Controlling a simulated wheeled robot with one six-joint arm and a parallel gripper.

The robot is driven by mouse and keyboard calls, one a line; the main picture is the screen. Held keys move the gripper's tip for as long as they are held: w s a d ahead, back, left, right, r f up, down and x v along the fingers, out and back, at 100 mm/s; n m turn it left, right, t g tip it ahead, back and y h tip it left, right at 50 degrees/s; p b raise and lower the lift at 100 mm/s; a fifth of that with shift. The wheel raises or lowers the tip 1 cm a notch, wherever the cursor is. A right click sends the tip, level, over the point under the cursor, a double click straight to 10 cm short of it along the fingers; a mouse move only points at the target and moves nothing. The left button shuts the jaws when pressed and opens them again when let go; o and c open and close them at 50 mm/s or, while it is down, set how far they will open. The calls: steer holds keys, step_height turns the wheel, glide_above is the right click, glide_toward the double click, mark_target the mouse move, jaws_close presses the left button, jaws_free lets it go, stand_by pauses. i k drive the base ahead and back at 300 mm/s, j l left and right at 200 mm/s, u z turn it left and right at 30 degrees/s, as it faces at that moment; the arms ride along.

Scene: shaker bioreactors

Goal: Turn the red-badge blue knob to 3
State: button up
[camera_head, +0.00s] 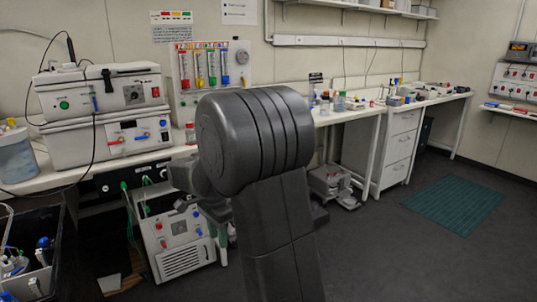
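Several small blue knobs or controls show, and I cannot tell which carries a red badge or read any dial. Other blue controls (198,224) are on the white floor unit (178,243), which also has red ones. The upper shaker unit (100,95) has a red square (155,92) beside a dark dial (133,95). My gripper (183,190) seems to be left of my arm, near the floor unit's top; its fingers are unclear.
A dark bin (62,255) is at lower left. Open floor (385,250) and a green mat (453,204) lie right.

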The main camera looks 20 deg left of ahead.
mark_target(45, 242)
steer(key=i+j+u, duration=0.15)
steer(key=i+u, duration=0.45)
steer(key=u, duration=0.25)
steer(key=i+u, duration=0.4)
steer(key=i+l+u, duration=0.2)
steer(key=u, duration=0.2)
steer(key=i+j+u, duration=0.2)
steer(key=i, duration=0.2)
steer(key=i+j+u, duration=0.2)
steer(key=i, duration=0.2)
steer(key=i+j+u, duration=0.2)
steer(key=i, duration=0.25)
steer(key=k+l, duration=0.05)
steer(key=l, duration=0.05)
